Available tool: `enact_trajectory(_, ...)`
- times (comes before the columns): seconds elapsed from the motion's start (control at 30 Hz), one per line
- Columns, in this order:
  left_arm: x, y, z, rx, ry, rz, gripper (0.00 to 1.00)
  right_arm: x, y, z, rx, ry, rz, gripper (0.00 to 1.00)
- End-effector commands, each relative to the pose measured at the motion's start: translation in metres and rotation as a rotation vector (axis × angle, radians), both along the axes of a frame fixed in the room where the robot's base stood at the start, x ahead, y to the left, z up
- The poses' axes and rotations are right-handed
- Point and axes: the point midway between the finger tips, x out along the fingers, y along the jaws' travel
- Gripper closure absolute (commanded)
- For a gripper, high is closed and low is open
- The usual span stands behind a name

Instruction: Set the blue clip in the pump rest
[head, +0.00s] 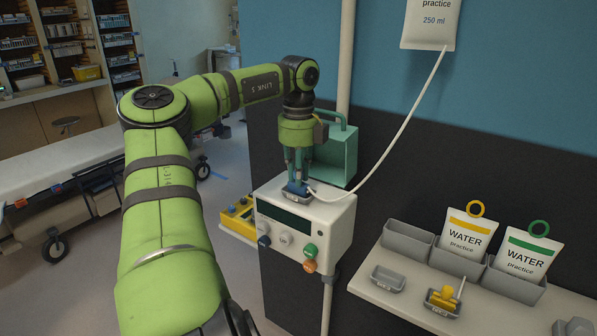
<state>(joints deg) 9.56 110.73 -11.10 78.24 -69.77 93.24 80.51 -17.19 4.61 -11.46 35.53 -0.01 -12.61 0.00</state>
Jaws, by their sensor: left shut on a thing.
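My left gripper (297,178) points down over the top of the white pump (343,219). It is shut on the blue clip (294,188), which is partly hidden by the fingers. The clip is at the small grey rest (293,198) on the pump's top. I cannot tell whether it touches the rest's floor or hangs just above it. A clear tube (394,137) runs from the clip up to the hanging bag (431,24). My right gripper is not in view.
A green box (338,158) is on the pole behind the pump. A yellow unit (236,218) sits left of it. The right shelf (400,297) bears grey bins, two WATER bags (463,234), an empty small tray (388,279) and a tray with a yellow clip (443,296). A stretcher (60,165) stands left.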

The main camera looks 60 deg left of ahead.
Motion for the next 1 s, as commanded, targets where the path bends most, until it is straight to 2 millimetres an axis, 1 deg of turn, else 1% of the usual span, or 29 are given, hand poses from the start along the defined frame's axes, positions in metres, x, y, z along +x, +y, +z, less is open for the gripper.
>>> enact_trajectory(1.0,0.0000,0.0001,-0.0088,0.000,0.000,0.000,1.00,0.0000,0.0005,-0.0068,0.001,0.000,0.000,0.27)
